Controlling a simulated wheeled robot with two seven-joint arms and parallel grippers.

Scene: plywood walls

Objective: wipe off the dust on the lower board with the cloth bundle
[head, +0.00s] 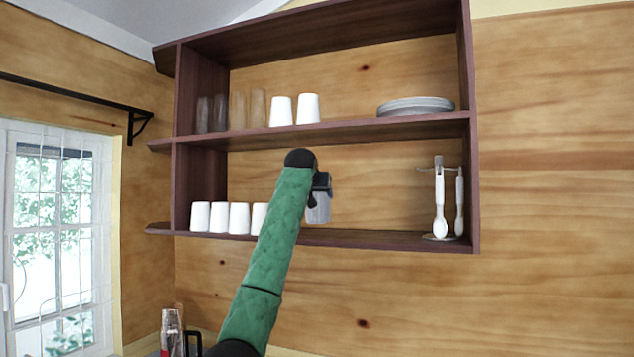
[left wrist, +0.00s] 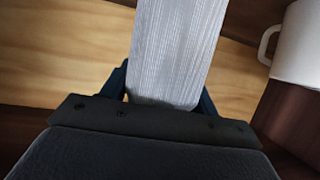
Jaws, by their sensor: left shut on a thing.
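The lower board (head: 365,238) is the dark brown bottom shelf of the wall unit in the head view. My left gripper (head: 320,190) is in the open bay above it, right of the white mugs. It is shut on the cloth bundle (head: 318,210), a pale grey block that hangs down from it towards the board. I cannot tell whether the cloth touches the board. In the left wrist view the ribbed grey cloth bundle (left wrist: 175,50) sticks out between the fingers. I cannot make out dust on the board. My right gripper is in neither view.
Several white mugs (head: 220,217) stand on the lower board at left, partly behind my arm. A stand with white utensils (head: 440,200) is at its right end. The upper board (head: 345,131) holds glasses, white cups and stacked plates (head: 415,106). The board between gripper and stand is clear.

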